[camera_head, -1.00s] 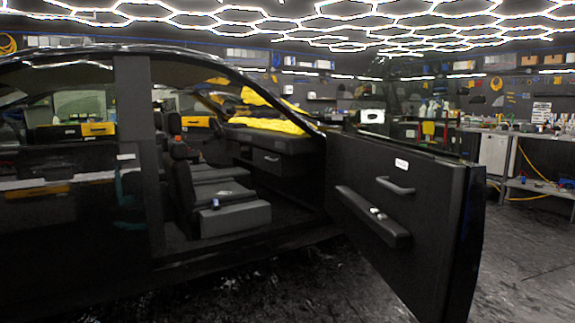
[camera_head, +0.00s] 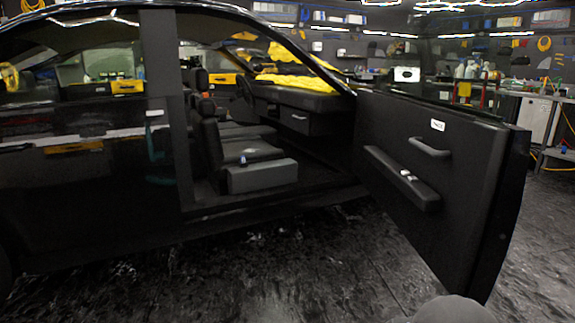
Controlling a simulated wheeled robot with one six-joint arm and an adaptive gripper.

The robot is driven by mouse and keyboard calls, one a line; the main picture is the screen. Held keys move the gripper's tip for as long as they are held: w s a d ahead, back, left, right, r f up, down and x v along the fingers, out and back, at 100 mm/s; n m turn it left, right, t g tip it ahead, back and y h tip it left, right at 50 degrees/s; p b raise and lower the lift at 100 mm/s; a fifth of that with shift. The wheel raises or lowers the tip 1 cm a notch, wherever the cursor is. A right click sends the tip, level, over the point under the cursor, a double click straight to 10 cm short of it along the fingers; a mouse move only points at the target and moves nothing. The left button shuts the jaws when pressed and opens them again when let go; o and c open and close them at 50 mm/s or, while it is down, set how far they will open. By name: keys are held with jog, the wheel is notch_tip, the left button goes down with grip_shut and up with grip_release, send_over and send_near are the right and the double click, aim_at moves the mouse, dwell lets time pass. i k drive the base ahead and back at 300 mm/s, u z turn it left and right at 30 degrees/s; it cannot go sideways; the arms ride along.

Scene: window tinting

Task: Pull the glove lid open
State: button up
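The glove lid (camera_head: 300,121) is a dark panel with a small light handle (camera_head: 299,117), set in the dashboard (camera_head: 300,102) inside the black car. It looks shut, flush with the dash front. It shows through the open front door gap, beyond the front seat (camera_head: 250,165). My gripper is not visible in this view. A rounded grey shape at the bottom right edge is too cut off to identify.
The car door (camera_head: 440,185) stands wide open to the right, with a handle and armrest on its inner face. The door sill (camera_head: 275,203) runs along the opening. The dark floor (camera_head: 290,265) in front is clear. A workbench (camera_head: 535,92) stands behind the door at right.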

aim_at(297, 120)
jog(key=z, duration=0.1)
jog(key=i, duration=4.45)
jog(key=u, duration=0.3)
